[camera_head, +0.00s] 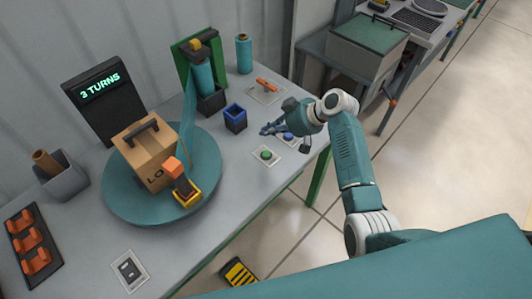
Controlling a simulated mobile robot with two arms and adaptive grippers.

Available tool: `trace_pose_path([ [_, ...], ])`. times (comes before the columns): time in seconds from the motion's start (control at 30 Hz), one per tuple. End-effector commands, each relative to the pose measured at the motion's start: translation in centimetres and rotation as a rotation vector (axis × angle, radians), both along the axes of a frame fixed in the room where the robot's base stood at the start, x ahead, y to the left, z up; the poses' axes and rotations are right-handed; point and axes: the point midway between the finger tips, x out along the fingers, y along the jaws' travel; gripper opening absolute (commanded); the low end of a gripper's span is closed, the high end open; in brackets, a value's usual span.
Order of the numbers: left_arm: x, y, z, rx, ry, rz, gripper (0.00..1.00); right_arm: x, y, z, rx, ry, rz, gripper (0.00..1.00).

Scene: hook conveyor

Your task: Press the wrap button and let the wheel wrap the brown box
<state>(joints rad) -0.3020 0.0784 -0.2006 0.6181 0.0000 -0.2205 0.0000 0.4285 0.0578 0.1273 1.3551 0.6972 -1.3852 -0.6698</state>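The brown box (139,158) sits on the round teal turntable (120,206). It has a dark handle on top and partly hidden lettering. A teal film strip (187,112) runs down from the film roll (203,77) on the green stand towards the box's right side. A green button (266,155) and a blue button (288,136) sit on light plates at the table's right. My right gripper (267,129) is beside the blue button and above the green one in the picture. Its small fingers do not show whether they are open or shut. My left gripper is out of view.
A black display (100,92) reads "3 TURNS". An orange part on a yellow-black base (187,193) stands at the turntable's front edge. A blue cup (235,118), a spare roll (244,54) and a grey bin (66,182) stand around. Orange pieces lie in a black tray (54,272).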

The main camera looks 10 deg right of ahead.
Motion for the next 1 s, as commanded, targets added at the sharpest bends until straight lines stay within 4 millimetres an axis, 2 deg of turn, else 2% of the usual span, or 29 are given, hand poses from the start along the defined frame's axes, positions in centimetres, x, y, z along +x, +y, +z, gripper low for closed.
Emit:
trace_pose_path([
  [0.27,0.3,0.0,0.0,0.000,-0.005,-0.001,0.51,0.0,0.0,-0.1,0.000,0.000,-0.001,0.00],
  [0.47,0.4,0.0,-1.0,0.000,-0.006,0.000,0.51,0.0,0.0,-1.1,-0.001,0.001,-0.001,0.00],
  [0.9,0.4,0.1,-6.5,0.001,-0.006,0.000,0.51,0.0,0.0,-7.0,0.000,0.000,-0.003,0.00],
  [1.0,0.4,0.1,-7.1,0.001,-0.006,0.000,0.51,0.0,-0.1,-8.0,-0.002,0.002,-0.001,0.00],
])
